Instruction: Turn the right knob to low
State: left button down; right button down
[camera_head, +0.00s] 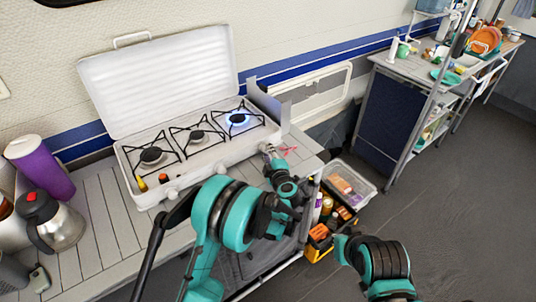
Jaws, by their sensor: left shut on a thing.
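The white camping stove (205,160) stands with its lid up on a slatted counter. It has three burners in a row. The right burner (238,118) has a blue flame; the left burner (151,155) and middle burner (196,136) show no flame. My left gripper (267,149) is at the right end of the stove's front face, shut on the right knob, which its fingers hide. The knob's setting cannot be seen.
A purple cup (42,168) and a steel jug (55,220) stand left of the stove. The floor at right is clear.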

pick_arm(q)
jog(key=shift+n, duration=0.5)
jog(key=shift+t, duration=0.4)
jog(key=c, duration=1.2)
grip_release()
jog(key=shift+v, duration=4)
